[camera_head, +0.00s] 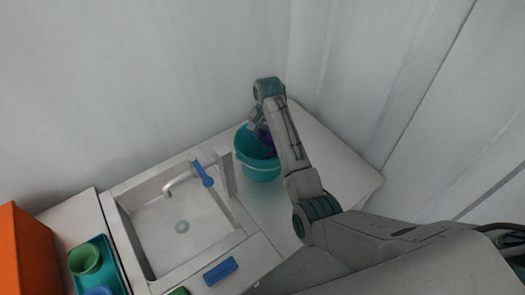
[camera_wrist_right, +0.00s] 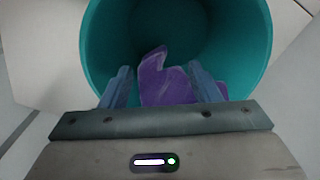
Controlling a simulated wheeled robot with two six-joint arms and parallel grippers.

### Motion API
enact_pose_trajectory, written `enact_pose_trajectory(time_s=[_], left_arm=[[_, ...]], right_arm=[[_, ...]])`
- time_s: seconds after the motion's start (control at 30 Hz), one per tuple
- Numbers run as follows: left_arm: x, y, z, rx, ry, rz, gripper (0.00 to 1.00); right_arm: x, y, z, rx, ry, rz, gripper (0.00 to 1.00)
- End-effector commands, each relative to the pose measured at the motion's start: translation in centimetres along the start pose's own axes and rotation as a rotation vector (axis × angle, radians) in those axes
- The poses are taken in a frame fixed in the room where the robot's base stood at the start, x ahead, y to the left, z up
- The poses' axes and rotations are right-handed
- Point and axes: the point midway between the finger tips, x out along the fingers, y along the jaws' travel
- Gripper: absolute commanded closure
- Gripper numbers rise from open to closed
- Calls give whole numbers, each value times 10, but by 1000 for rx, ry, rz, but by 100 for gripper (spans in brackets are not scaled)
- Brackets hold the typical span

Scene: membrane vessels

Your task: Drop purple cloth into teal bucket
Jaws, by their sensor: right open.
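A teal bucket (camera_head: 258,172) stands on the white counter to the right of the sink. In the right wrist view the bucket (camera_wrist_right: 255,60) opens wide in front of my right gripper. My right gripper (camera_wrist_right: 158,82) is open, with its two fingers apart over the bucket's mouth. The purple cloth (camera_wrist_right: 165,82) shows between and beyond the fingers, within the bucket's outline; I cannot tell whether it touches them. In the head view a bit of the purple cloth (camera_head: 265,140) shows at the bucket, partly hidden by my right arm. My left gripper is not in view.
A sink (camera_head: 160,238) with a blue-handled faucet (camera_head: 203,174) lies left of the bucket. A blue block (camera_head: 220,271) is on the front edge. A teal tray (camera_head: 110,268) with a green cup (camera_head: 84,260) and an orange box (camera_head: 25,255) stand at far left. Walls close off the back.

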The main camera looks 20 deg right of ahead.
Motion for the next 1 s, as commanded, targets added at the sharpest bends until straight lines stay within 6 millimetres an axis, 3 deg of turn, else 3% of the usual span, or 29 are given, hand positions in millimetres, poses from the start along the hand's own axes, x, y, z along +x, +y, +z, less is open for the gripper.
enact_pose_trajectory(time_s=[0.17, 0.33, 0.67, 1.0], left_arm=[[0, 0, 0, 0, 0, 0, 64], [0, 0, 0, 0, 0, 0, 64], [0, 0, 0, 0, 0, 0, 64], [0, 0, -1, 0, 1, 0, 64]], right_arm=[[0, 0, 0, 0, 0, 0, 44], [0, 0, 0, 0, 0, 0, 13], [-3, 0, 0, 0, 1, 0, 13], [-36, 0, 0, 0, 1, -1, 13]])
